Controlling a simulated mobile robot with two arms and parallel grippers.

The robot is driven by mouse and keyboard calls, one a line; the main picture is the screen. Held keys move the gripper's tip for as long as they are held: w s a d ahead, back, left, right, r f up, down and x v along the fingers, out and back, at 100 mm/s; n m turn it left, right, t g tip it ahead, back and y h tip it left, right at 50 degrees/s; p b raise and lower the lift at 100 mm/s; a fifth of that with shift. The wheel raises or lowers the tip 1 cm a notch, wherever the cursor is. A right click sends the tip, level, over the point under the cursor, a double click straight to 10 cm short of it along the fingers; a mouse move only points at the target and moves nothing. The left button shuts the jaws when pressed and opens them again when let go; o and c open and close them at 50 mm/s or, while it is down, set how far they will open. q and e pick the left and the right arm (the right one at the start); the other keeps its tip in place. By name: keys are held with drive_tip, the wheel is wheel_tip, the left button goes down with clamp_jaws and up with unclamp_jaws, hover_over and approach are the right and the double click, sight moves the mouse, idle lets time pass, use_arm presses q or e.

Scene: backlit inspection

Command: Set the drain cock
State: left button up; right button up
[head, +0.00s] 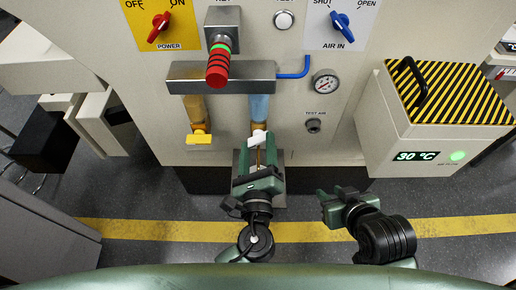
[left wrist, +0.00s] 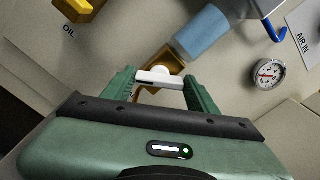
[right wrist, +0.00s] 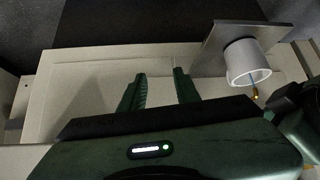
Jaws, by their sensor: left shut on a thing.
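The drain cock has a white bar handle (head: 259,137) under the blue bowl (head: 259,108) on the panel. In the left wrist view the white handle (left wrist: 160,78) lies crosswise in front of a brass body (left wrist: 148,95). My left gripper (head: 258,152) is shut on the white handle, one finger at each end; its fingers also show in the left wrist view (left wrist: 160,85). A second cock with a yellow handle (head: 199,138) hangs under the amber bowl (head: 195,108), marked OIL. My right gripper (right wrist: 158,82) is open and empty, low to the right of the left one.
A red ringed knob (head: 217,70) sticks out above the metal bar (head: 180,78). A gauge (head: 325,84) and a blue tube (head: 296,70) are at its right. A striped-top box (head: 440,150) stands right. A pale cup (right wrist: 247,64) on a bracket is near my right gripper.

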use_arm(q)
drive_tip(key=n+b, duration=0.1)
drive_tip(key=n, duration=0.2)
drive_tip(key=shift+f, duration=0.2)
drive_tip(key=n+b, duration=0.2)
drive_tip(key=shift+n, duration=0.4)
use_arm(e)
drive_tip(key=w+a+r+t+y, duration=0.2)
drive_tip(key=w+a+r+t, duration=0.2)
drive_tip(key=w+r+t, duration=0.65)
use_arm(q)
drive_tip(key=shift+a+f+n+b, duration=0.1)
drive_tip(key=shift+n+b, duration=0.85)
drive_tip(key=shift+n, duration=0.25)
drive_tip(key=shift+n+b, duration=0.7)
drive_tip(key=shift+n, duration=0.5)
use_arm(e)
drive_tip(key=s+r+t+y, duration=0.2)
drive_tip(key=s+r+t, duration=0.2)
drive_tip(key=r, duration=0.4)
drive_tip(key=s+r+t+y, duration=0.2)
drive_tip(key=s+r+t, duration=0.1)
drive_tip(key=r, duration=0.6)
drive_tip(key=shift+s+a+n+t, duration=0.25)
drive_tip(key=shift+s+n+t, duration=0.1)
drive_tip(key=shift+n, duration=0.05)
use_arm(q)
drive_tip(key=o, duration=1.4)
drive_tip(key=shift+c, duration=0.2)
